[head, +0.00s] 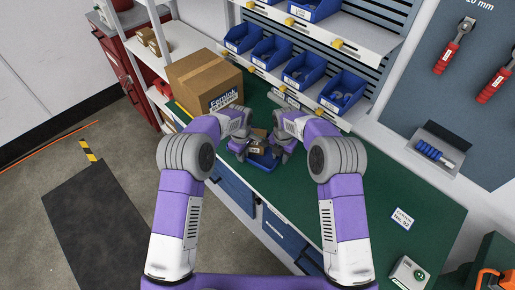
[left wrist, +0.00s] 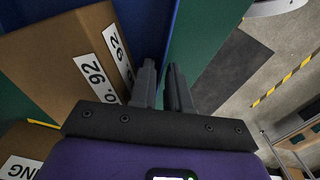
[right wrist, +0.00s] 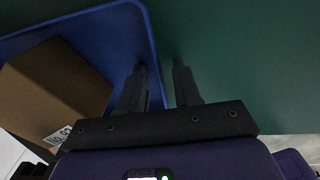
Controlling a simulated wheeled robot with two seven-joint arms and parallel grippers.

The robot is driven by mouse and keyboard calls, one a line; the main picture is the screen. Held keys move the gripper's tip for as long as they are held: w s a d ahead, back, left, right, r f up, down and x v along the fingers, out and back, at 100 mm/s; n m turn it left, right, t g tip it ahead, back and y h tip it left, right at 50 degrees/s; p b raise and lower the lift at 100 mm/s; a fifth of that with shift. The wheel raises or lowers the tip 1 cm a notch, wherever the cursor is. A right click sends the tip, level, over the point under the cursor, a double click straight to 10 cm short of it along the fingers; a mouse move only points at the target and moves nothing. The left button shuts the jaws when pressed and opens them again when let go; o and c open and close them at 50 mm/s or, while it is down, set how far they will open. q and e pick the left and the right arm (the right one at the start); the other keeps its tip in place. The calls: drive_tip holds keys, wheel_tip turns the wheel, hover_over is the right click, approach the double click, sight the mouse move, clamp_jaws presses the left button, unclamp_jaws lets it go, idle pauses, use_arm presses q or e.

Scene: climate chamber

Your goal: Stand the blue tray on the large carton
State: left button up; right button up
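The blue tray (head: 262,161) rests on the green worktop with a small brown carton (head: 257,140) in it. The large carton (head: 204,80) stands beyond it to the left. My left gripper (head: 240,150) is at the tray's left side; in the left wrist view its fingers (left wrist: 162,66) are close together, apparently shut on the tray wall. My right gripper (head: 281,152) is at the tray's right side. In the right wrist view its fingers (right wrist: 160,66) are apart, on either side of the tray wall (right wrist: 151,38). The exact finger contact is hidden.
Blue bins (head: 342,91) stand on a shelf behind the worktop. A white shelf rack (head: 172,42) with small boxes is at the left. A black mat (head: 100,225) lies on the floor.

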use_arm(q)
clamp_jaws()
use_arm(e)
drive_tip(key=c, duration=0.3)
clamp_jaws()
drive_tip(key=shift+r, duration=0.1)
